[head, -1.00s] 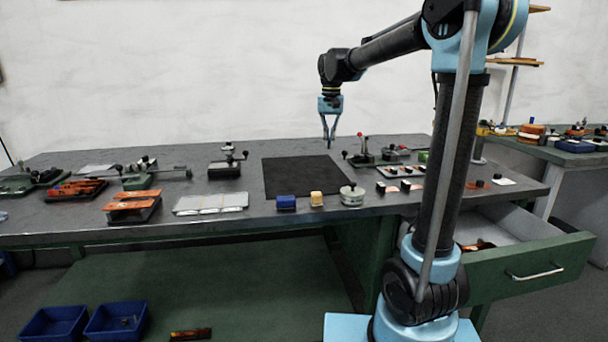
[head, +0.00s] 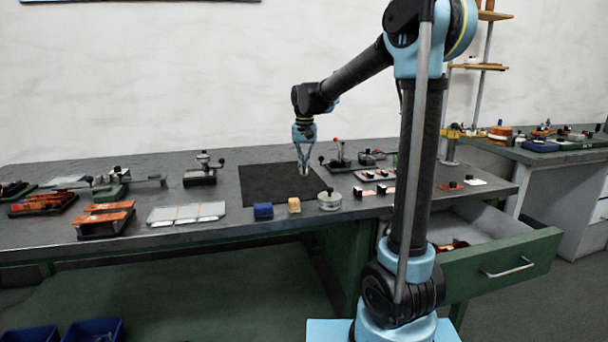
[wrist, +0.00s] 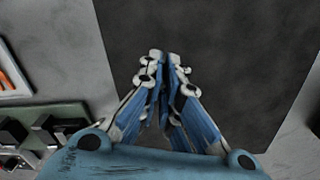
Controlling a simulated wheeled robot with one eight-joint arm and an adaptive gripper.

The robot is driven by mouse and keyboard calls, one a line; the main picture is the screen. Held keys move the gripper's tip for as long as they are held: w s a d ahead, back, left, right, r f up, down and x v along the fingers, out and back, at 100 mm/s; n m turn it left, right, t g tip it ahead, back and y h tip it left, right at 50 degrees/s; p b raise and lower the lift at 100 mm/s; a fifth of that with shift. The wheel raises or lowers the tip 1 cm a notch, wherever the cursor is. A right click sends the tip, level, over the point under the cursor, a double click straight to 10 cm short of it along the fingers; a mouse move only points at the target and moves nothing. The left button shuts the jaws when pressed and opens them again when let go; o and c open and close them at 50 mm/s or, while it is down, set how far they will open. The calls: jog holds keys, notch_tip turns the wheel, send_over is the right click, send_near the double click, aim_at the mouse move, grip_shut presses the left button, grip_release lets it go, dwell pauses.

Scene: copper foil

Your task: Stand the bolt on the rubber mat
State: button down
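The rubber mat (head: 265,187) is a flat black square on the grey workbench, and it fills much of the wrist view (wrist: 235,60). My gripper (head: 304,173) points down over the right part of the mat. In the wrist view its fingertips (wrist: 165,57) are close together with a narrow gap between them. I cannot make out a bolt between the fingers or on the mat. The contact between fingertips and mat is too small to judge.
A blue block (head: 263,211), a yellow block (head: 294,205) and a round pale tin (head: 329,201) stand along the mat's front edge. A green-based fixture (head: 340,163) stands just right of the mat. An open drawer (head: 495,262) juts out at the right.

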jog(key=shift+f, duration=1.2)
jog(key=c, duration=1.8)
grip_release()
notch_tip(320, 180, up, 12)
jog(key=shift+r, duration=0.1)
jog(key=shift+s, duration=0.1)
